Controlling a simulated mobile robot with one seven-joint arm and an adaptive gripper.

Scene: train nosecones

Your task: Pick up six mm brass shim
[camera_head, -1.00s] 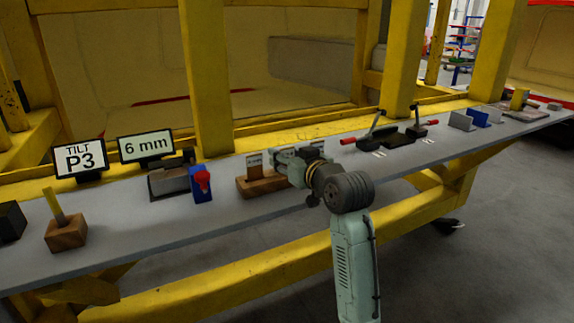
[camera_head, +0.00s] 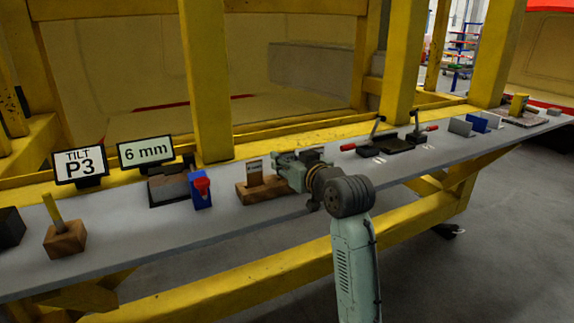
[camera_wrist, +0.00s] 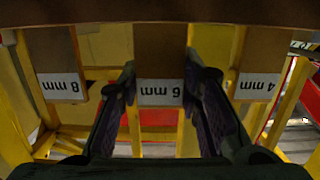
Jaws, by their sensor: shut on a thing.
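The 6 mm brass shim (camera_wrist: 160,55) is the middle one of three labelled shims in the wrist view, where its label appears upside down. My gripper (camera_wrist: 159,88) is shut on it, with one dark finger along each side. The 8 mm shim (camera_wrist: 55,60) is to its left and the 4 mm shim (camera_wrist: 257,65) to its right. In the head view, my gripper (camera_head: 289,171) is at the wooden shim block (camera_head: 248,194) and hides the middle shim. The shims appear to be still in the block.
A blue and red item (camera_head: 201,190) and a 6 mm sign (camera_head: 146,150) stand left of the block. Toggle clamps (camera_head: 385,140) stand on the bench (camera_head: 220,222) to the right. Yellow posts (camera_head: 205,90) rise behind the bench.

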